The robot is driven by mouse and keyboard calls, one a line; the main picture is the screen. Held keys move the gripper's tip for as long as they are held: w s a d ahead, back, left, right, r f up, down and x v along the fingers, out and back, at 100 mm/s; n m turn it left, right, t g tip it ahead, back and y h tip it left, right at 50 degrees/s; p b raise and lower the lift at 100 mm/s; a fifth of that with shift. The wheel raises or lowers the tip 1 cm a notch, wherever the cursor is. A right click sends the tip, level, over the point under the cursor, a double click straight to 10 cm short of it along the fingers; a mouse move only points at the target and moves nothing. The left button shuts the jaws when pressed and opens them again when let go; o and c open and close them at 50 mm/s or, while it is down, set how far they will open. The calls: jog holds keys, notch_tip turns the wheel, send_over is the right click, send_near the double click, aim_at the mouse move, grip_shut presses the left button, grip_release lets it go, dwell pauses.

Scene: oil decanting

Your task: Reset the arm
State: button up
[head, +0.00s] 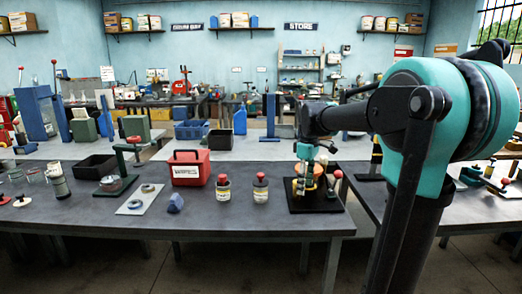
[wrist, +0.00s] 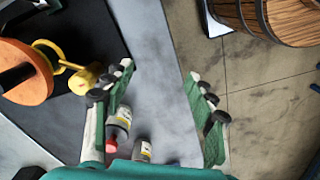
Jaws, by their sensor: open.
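My gripper (head: 306,160) hangs at the end of the arm in the head view, above the right part of the front workbench. In the wrist view my gripper (wrist: 160,72) has its two green-and-white fingers spread wide, with nothing held between them. Below it, an orange round piece with a black centre (wrist: 28,90) and a yellow fitting with a ring (wrist: 84,78) sit on a dark base at the left. The dark base also shows in the head view (head: 325,203), partly hidden by my gripper.
A black bin (head: 95,167) is farther left. In the wrist view, a wooden barrel (wrist: 285,18) is over the floor, beyond the bench edge.

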jog(key=s+d+f+m+t, duration=0.2)
jog(key=s+f+m, duration=0.4)
jog(key=s+f, duration=0.4)
jog(key=s+d+f+m+t, duration=0.2)
jog(key=s+f+m, duration=0.3)
jog(key=s+f, duration=0.5)
jog(key=shift+s+f+m, duration=0.3)
jog(key=shift+f+m, duration=0.1)
jog(key=shift+f, duration=0.15)
